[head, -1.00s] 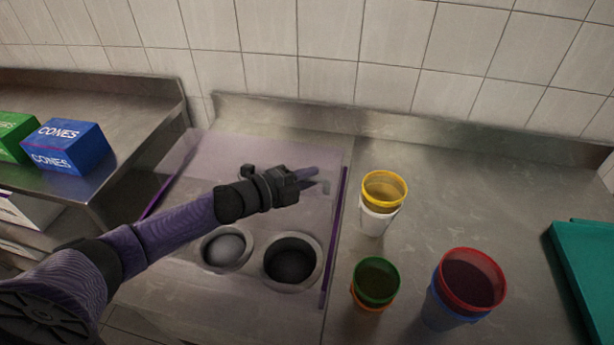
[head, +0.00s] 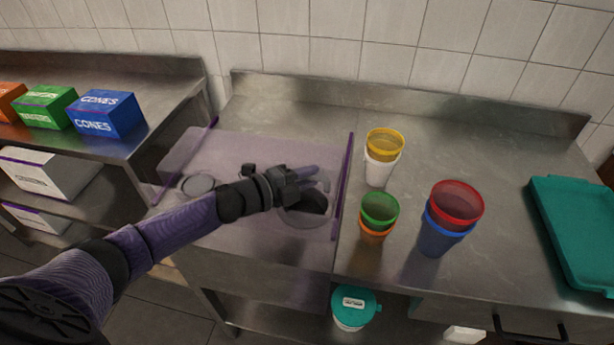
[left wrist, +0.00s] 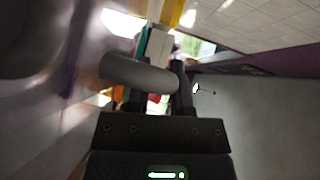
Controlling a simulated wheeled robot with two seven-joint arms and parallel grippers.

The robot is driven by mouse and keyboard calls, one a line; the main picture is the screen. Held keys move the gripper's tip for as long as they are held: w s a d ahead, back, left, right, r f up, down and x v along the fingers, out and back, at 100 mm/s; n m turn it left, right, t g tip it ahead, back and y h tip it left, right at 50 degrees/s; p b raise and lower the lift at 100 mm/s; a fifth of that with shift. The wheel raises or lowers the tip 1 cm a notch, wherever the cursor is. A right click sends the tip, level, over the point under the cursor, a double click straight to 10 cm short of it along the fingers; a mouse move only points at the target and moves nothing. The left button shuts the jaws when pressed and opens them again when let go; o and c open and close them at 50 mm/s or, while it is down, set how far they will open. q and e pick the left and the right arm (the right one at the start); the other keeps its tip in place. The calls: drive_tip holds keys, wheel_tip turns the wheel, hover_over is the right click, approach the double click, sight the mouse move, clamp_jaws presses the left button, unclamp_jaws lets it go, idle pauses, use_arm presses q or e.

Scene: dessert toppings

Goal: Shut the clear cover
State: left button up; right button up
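The clear cover (head: 260,148) is a see-through, purplish sheet with purple side strips. It spans the area of the two round wells in the left part of the steel counter, and I cannot tell its exact tilt. The left well (head: 198,185) and the dark right well (head: 312,203) show through or beside it. My left gripper (head: 308,184) is over the cover near its right strip, by the right well. In the left wrist view its black fingers (left wrist: 158,97) stand apart, with a grey bar (left wrist: 138,73), perhaps the cover's handle, across them. My right gripper is out of view.
Yellow and white cups (head: 382,158), green and orange cups (head: 378,217) and red and blue cups (head: 449,218) stand right of the cover. A teal board or lid (head: 578,230) lies far right. Cone boxes (head: 107,114) sit on the left shelf. A teal-lidded tub (head: 352,308) is below.

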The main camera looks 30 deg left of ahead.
use_arm(q)
drive_tip(key=shift+o, duration=0.2)
drive_tip(key=p+v, duration=0.2)
drive_tip(key=v, duration=0.8)
